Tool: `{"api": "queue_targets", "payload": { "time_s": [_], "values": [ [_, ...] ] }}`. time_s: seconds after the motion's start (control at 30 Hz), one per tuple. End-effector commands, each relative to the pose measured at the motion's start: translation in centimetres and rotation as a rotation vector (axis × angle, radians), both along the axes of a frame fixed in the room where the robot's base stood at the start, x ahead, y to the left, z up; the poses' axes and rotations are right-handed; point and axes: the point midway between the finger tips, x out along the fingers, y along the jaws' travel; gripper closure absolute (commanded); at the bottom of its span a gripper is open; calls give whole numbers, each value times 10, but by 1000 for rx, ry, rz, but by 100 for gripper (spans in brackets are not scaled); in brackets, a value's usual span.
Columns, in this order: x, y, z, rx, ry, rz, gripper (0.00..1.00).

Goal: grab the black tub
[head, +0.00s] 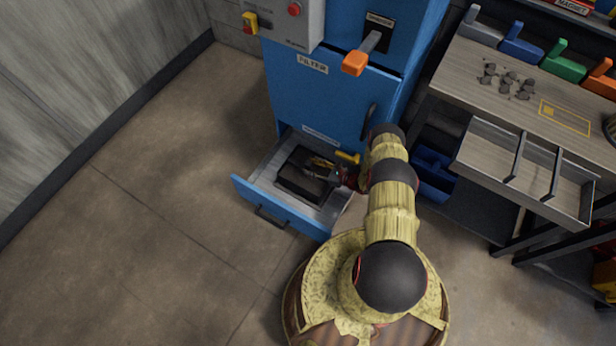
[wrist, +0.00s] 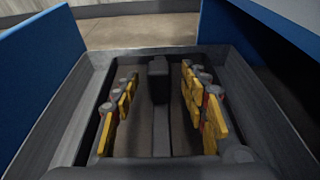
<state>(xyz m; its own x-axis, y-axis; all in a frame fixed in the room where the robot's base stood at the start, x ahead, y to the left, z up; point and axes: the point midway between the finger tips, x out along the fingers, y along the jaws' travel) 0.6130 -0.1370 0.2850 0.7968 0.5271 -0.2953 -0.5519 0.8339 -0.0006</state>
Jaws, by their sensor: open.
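The black tub (head: 297,185) sits inside the pulled-out bottom drawer of the blue cabinet. In the wrist view a dark upright piece with a ridge (wrist: 158,75), seemingly the tub's handle or divider, stands in the middle. My gripper (head: 322,165) is down at the tub, reaching in from the right. In the wrist view its yellow-padded fingers (wrist: 160,105) are open, one on each side of the dark ridge, with a gap on both sides. Whether the fingertips touch the tub floor cannot be told.
The open drawer (head: 272,207) has a blue front and grey inside. The blue cabinet (head: 325,95) rises behind it, with an orange-tipped lever (head: 355,63). A workbench (head: 525,85) with an open tray drawer (head: 525,170) is at right. The floor at left is clear.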

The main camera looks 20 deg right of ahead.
Motion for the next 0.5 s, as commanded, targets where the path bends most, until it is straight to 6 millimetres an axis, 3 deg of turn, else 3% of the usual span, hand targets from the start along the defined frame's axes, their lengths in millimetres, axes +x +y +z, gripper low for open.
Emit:
{"api": "queue_targets", "payload": {
  "time_s": [0.2, 0.5],
  "values": [
    [17, 12, -8, 1, 2, 2, 56],
    [18, 12, -7, 0, 2, 1, 59]
  ]
}}
